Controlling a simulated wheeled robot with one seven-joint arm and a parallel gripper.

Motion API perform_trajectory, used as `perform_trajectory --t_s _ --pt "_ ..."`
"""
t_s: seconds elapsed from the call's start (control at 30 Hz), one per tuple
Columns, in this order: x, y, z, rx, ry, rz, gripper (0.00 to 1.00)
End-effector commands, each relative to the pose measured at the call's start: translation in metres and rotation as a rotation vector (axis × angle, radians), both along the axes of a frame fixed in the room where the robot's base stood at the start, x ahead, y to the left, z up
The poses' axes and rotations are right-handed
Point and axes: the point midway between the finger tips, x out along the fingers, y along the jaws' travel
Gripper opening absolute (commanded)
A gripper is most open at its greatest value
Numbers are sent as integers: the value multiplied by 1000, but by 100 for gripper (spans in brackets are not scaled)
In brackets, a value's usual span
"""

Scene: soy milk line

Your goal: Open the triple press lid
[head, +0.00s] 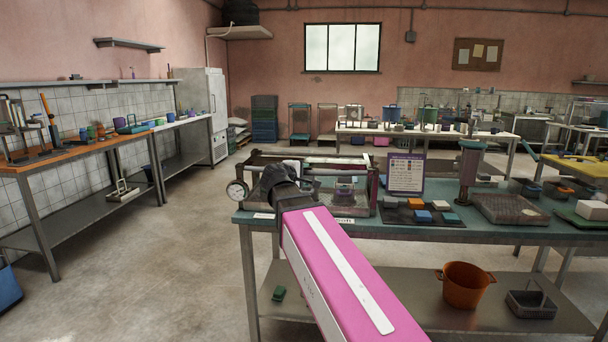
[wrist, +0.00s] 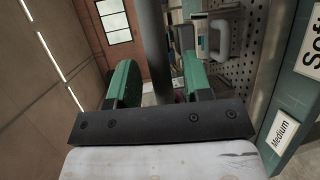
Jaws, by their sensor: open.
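The triple press (head: 350,208) is a metal-framed box at the left end of the teal table, with a round dial gauge (head: 237,190) at its left side. My gripper's dark wrist (head: 280,182) is in front of its left part and hides some of it; the fingers are hidden there. In the wrist view my gripper (wrist: 158,75) is open, with two green fingers apart. A dark bar (wrist: 152,35) shows in the gap between them; I cannot tell whether it touches them. A perforated metal panel (wrist: 256,45) with a pale handle-like piece (wrist: 221,40) is to the right. Whether the lid is shut is unclear.
Labels reading "Soft" (wrist: 313,45) and "Medium" (wrist: 284,134) are on the table edge. A sign (head: 406,173), a tray of coloured blocks (head: 420,216) and a mesh tray (head: 508,209) stand right of the press. The floor (head: 190,255) at left is clear.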

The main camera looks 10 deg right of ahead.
Motion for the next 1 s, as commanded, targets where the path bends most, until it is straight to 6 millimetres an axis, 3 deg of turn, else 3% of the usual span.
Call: perform_trajectory --t_s 0.43,0.47,0.6,1.0 --pt "8 -8 -3 1 1 0 45" --pt "8 -8 -3 1 1 0 42" --pt "8 -8 -3 1 1 0 0" --pt "9 -8 5 1 -1 0 0"
